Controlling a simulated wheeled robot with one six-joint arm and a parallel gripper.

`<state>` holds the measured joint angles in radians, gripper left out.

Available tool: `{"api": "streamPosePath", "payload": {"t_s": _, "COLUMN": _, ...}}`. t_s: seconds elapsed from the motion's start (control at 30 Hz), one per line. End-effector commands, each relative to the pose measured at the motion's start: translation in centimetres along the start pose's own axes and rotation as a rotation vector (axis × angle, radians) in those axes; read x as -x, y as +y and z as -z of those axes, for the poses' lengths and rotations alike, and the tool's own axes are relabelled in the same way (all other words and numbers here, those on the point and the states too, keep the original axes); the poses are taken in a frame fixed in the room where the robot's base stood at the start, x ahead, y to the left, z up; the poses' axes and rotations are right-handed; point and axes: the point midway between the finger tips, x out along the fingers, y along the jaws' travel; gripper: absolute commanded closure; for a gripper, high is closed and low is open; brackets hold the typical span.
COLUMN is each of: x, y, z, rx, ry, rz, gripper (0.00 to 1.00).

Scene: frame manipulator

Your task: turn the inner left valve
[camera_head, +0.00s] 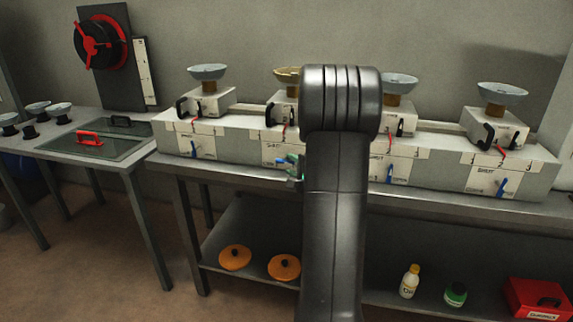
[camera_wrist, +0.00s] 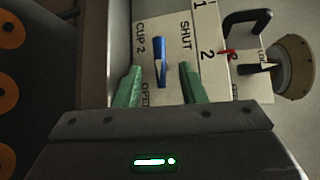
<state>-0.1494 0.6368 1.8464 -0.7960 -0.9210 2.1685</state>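The inner left valve is a blue handle (camera_wrist: 160,60) on a white panel marked CUP 2, SHUT and OPEN. In the wrist view it stands nearly upright in the picture, its lower end pointing toward the side of the word OPEN. My gripper (camera_wrist: 160,70) is open, with one green finger on each side of the handle. A gap shows between the handle and each finger; contact is not visible.
Other blue handles sit at the far left (camera_head: 193,148), inner right (camera_head: 390,173) and far right (camera_head: 502,187). Above the panel are a red lever (camera_wrist: 228,52) and a black handle (camera_wrist: 248,22). Cups stand on the boxes. Orange discs (camera_head: 235,257) lie on the lower shelf.

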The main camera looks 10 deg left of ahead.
Motion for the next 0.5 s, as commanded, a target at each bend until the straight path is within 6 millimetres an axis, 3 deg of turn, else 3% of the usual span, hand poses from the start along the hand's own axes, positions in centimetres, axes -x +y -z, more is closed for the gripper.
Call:
{"api": "streamPosePath", "payload": {"t_s": 0.2, "x": -3.0, "y": 0.0, "z": 0.0, "rx": 0.0, "ry": 0.0, "rz": 0.0, "gripper": 0.63}}
{"api": "streamPosePath", "payload": {"t_s": 0.5, "x": -3.9, "y": 0.0, "z": 0.0, "rx": 0.001, "ry": 0.001, "rz": -0.001, "gripper": 0.63}}
